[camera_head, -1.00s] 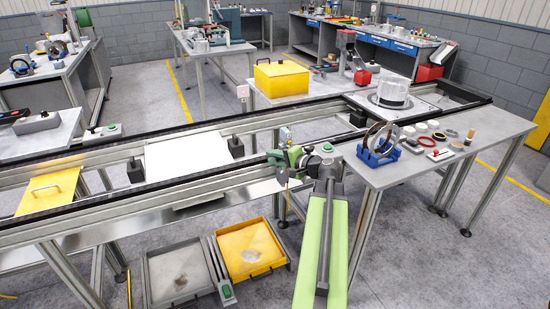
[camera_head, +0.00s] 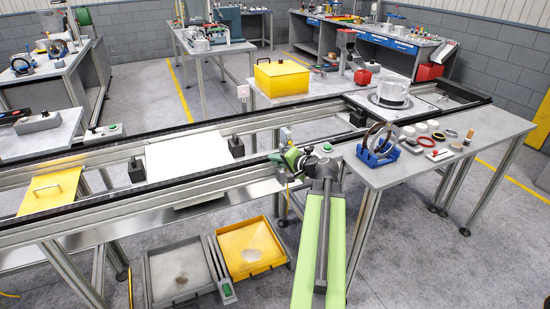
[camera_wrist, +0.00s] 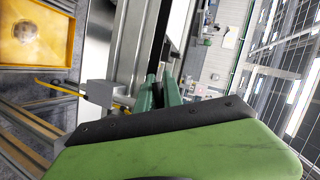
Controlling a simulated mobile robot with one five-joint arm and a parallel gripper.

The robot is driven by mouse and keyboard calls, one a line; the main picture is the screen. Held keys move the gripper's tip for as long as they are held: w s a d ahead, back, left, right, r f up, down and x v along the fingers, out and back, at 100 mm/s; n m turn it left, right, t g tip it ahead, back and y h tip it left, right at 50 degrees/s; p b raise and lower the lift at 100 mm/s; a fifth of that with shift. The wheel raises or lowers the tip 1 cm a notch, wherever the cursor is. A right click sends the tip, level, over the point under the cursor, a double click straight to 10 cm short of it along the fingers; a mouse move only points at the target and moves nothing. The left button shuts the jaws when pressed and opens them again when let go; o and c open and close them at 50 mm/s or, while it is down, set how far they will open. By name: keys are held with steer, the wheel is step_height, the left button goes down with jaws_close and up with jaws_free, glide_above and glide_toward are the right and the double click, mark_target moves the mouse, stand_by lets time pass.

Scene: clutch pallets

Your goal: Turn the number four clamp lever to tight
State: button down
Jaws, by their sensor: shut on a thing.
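My gripper (camera_head: 291,159) is at the front rail of the conveyor, just left of the side table. In the wrist view its green fingers (camera_wrist: 164,91) are close together beside the metal rail. They are shut on what seems to be the clamp lever, which they mostly hide. A grey block (camera_wrist: 101,93) sits left of the fingers, with a thin yellow bar (camera_wrist: 58,88) passing by it. I cannot tell whether that bar is part of the clamp. No number four is readable, and the lever's angle cannot be made out.
A white housing (camera_head: 391,94) stands on a round plate at the right end of the conveyor. A side table (camera_head: 400,175) holds a blue stand (camera_head: 378,153) and small parts. A white pallet (camera_head: 188,155) lies mid-conveyor. A yellow tray (camera_head: 272,260) and a grey tray (camera_head: 150,285) are below.

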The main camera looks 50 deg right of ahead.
steer(key=shift+d+f+n+g+h, duration=0.3)
steer(key=shift+d+n+g+h, duration=0.25)
steer(key=shift+n, duration=0.35)
steer(key=c, duration=1.5)
jaws_free()
steer(key=shift+a+f, duration=0.1)
steer(key=shift+s+a+p, duration=0.1)
steer(key=shift+p, duration=0.2)
